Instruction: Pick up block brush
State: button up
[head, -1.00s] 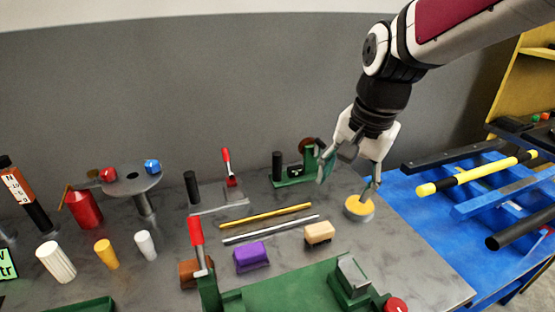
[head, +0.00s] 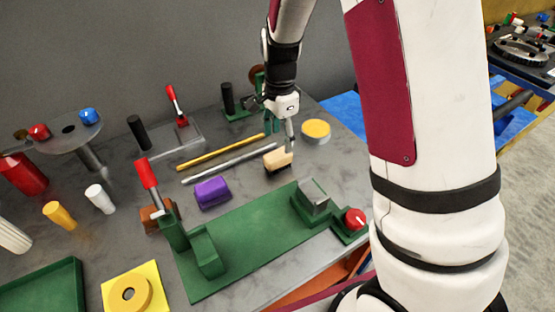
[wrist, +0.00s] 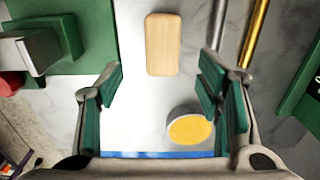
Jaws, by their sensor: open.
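The block brush (head: 278,161) is a small tan wooden block lying on the grey marbled table in the head view. In the wrist view the brush (wrist: 163,44) is upright in the picture at top centre, its plain wooden top showing. My gripper (head: 281,136) is above the table close to the brush, fingers pointing down. In the wrist view my gripper (wrist: 162,86) is open and empty, with green-padded fingers spread left and right. The brush lies just beyond the fingertips, between their lines; no contact shows. The height gap is hard to tell.
A yellow-topped round tin (head: 316,131) stands right of the brush and shows between the fingers in the wrist view (wrist: 189,129). A silver rod (head: 229,163) and a brass rod (head: 220,152) lie behind. A purple block (head: 212,192) is left, a green fixture (head: 240,245) in front.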

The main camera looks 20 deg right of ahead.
aim_at(278, 154)
jog(key=f, duration=0.8)
jog(key=shift+w+a+f+p, duration=0.1)
jog(key=shift+a+f+p, duration=0.1)
jog(key=shift+f+p, duration=0.15)
jog(key=c, duration=1.3)
